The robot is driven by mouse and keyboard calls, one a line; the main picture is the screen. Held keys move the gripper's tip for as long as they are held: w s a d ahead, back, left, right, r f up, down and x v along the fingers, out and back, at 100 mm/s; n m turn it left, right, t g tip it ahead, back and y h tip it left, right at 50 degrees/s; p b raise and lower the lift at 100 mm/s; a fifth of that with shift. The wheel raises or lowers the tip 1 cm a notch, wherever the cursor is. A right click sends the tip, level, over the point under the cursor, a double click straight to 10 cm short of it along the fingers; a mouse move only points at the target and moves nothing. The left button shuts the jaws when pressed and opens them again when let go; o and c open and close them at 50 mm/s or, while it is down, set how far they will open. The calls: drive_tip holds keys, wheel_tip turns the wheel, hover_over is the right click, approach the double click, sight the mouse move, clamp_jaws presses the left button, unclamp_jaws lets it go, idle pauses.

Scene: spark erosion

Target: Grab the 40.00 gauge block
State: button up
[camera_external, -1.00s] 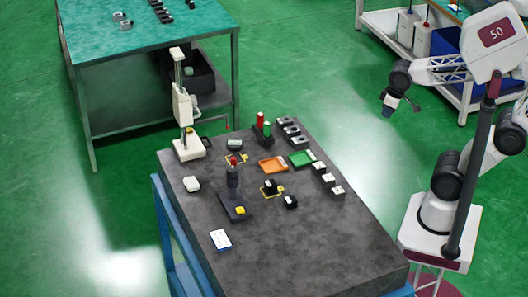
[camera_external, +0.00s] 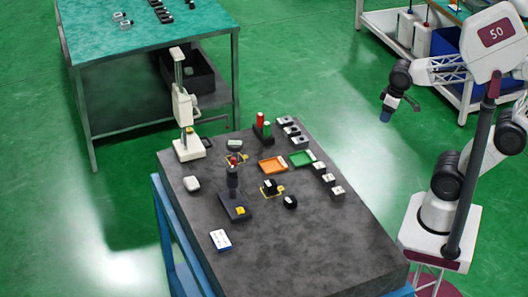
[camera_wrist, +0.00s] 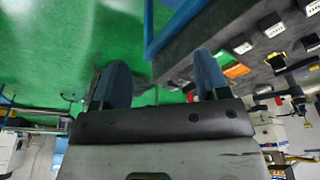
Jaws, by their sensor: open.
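No marking of 40.00 can be read in either view, so I cannot tell which piece is the 40.00 gauge block. Three small dark blocks with pale tops stand in a row near the right edge of the dark table: a far one (camera_external: 318,168), a middle one (camera_external: 328,180) and a near one (camera_external: 338,191). Pale-topped blocks also show at upper right in the wrist view (camera_wrist: 272,27). My gripper (camera_external: 387,112) is in the air to the right of the table, well apart from it. In the wrist view its two blue fingers (camera_wrist: 162,65) are spread, with nothing between them.
The table (camera_external: 300,235) also holds an orange tray (camera_external: 272,165), a green tray (camera_external: 301,158), red and green cylinders (camera_external: 260,121), a white stand (camera_external: 188,148) and a dark upright instrument (camera_external: 233,183). The near right tabletop is clear.

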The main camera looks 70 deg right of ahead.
drive_tip(key=shift+w, duration=0.1)
drive_tip(key=w+a+n+t, duration=0.3)
drive_tip(key=w+n+t, duration=0.1)
drive_tip(key=w+n, duration=0.8)
drive_tip(key=n+t+y, duration=0.3)
drive_tip(key=n+y, duration=0.7)
drive_tip(key=n, duration=2.3)
approach(271, 183)
drive_tip(key=shift+w+a+f, duration=0.1)
drive_tip(key=shift+w+a, duration=0.15)
drive_tip(key=shift+w, duration=0.2)
drive_tip(key=shift+w+a+f, duration=0.1)
drive_tip(key=shift+w+a, duration=0.15)
drive_tip(key=shift+w, duration=0.2)
drive_tip(key=shift+s+a+f, duration=0.1)
drive_tip(key=shift+a+f, duration=0.05)
drive_tip(key=shift+a, duration=0.15)
drive_tip(key=shift+x, duration=1.3)
